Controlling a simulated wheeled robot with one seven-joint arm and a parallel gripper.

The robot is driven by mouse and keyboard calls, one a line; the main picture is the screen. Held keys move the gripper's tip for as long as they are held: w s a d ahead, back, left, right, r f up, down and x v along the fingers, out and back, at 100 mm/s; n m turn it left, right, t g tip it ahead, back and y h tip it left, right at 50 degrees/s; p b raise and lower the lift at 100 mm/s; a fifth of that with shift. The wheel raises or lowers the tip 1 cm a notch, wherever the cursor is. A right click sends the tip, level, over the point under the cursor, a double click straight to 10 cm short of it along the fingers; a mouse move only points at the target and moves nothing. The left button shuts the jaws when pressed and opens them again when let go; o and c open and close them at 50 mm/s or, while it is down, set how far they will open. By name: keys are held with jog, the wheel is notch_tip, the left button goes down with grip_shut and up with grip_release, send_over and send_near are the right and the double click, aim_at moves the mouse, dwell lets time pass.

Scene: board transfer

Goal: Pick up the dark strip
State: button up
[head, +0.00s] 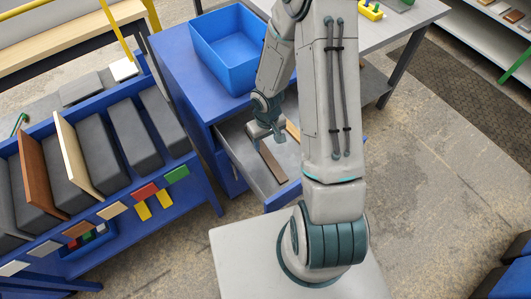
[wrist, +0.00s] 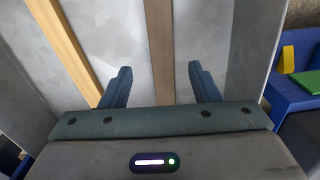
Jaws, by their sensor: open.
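The dark strip (head: 272,163) is a narrow brown board lying in the open drawer (head: 236,145) of the blue cabinet in the head view. In the wrist view the dark strip (wrist: 160,50) runs upright through the middle of the picture, between the two fingers. My gripper (wrist: 158,85) is open, with nothing seen between its fingers except the strip beyond them. In the head view my gripper (head: 265,138) is over the drawer, near the strip's far end. The gap between fingers and strip is hard to judge.
A lighter wood strip (wrist: 62,45) lies left of the dark one in the wrist view. A blue bin (head: 235,50) stands on the cabinet. A blue rack (head: 105,205) with grey slots, a brown board (head: 42,175) and a pale board (head: 73,150) is at the left.

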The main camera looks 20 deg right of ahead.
aim_at(265, 151)
jog(key=shift+w+a+f, duration=0.1)
jog(key=shift+w+f, duration=0.05)
jog(key=shift+f, duration=1.6)
jog(key=shift+w+a+f, duration=0.1)
jog(key=shift+w+f, duration=0.05)
jog(key=shift+f, duration=1.55)
jog(key=c, duration=1.1)
jog(key=shift+r, duration=0.15)
